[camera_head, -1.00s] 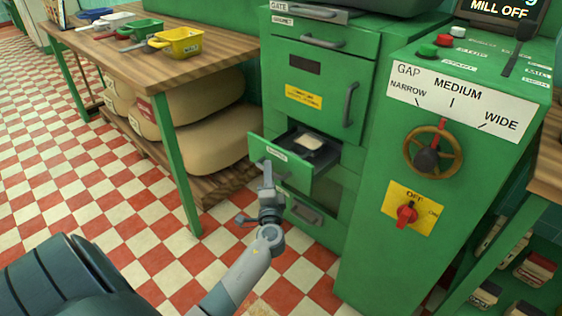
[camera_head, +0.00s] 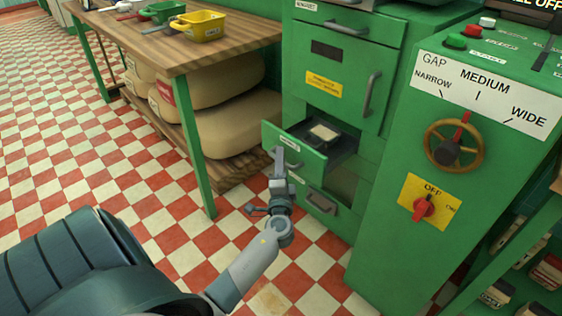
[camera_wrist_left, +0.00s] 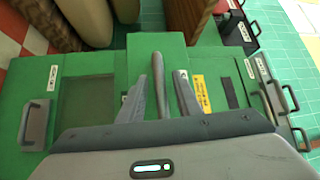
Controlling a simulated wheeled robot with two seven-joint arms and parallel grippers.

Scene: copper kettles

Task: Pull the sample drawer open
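The sample drawer (camera_head: 294,150) is a green-fronted drawer in the green mill cabinet. It stands pulled out, with a small pale item (camera_head: 323,132) inside its dark tray. In the left wrist view, its grey bar handle (camera_wrist_left: 160,85) runs upright across the drawer front (camera_wrist_left: 140,45). My left gripper (camera_head: 280,165) is at the handle. Its fingers show in the left wrist view (camera_wrist_left: 165,90), one on each side of the bar, with visible gaps, so it looks open around the handle. My right gripper is not in view.
A wooden table (camera_head: 160,50) with yellow (camera_head: 198,25) and green scoops stands at the left, sacks (camera_head: 235,125) beneath. The mill panel with its handwheel (camera_head: 453,147) and red switch (camera_head: 424,207) is at the right. The checkered floor (camera_head: 150,190) before the cabinet is clear.

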